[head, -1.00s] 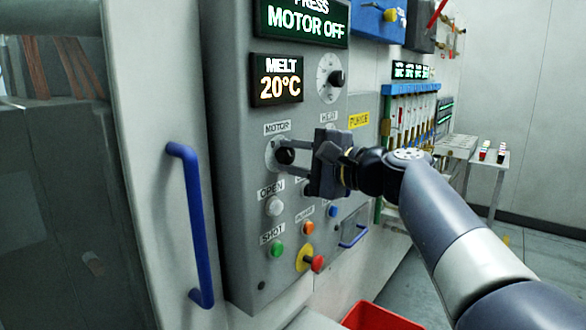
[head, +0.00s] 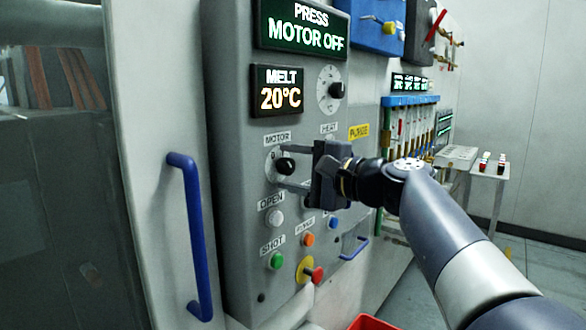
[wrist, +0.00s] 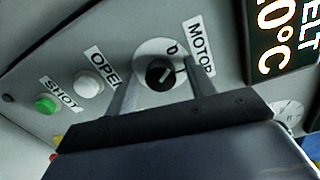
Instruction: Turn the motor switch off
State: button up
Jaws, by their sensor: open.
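The motor switch (head: 285,166) is a black knob on a pale round plate, under a label reading MOTOR on the grey panel (head: 232,190). It also shows in the wrist view (wrist: 160,74), with a light pointer mark lying diagonally. My gripper (head: 283,169) is open at the panel, its two fingers on either side of the knob. In the wrist view the gripper's fingers (wrist: 163,84) flank the knob, with gaps visible beside it. I cannot tell if the fingertips touch the plate. A display (head: 303,30) above reads PRESS MOTOR OFF.
A white OPEN button (head: 274,217), a green SHOT button (head: 276,260) and a red knob (head: 314,275) on yellow sit below. A MELT display (head: 279,91) and a heat dial (head: 331,89) are above. A blue handle (head: 191,235) stands out at the left.

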jog(key=v, duration=1)
jog(key=shift+s+d+b, duration=0.3)
jog(key=shift+b, duration=0.15)
jog(key=p+x, duration=0.1)
jog(key=x, duration=1)
jog(key=shift+d, duration=0.1)
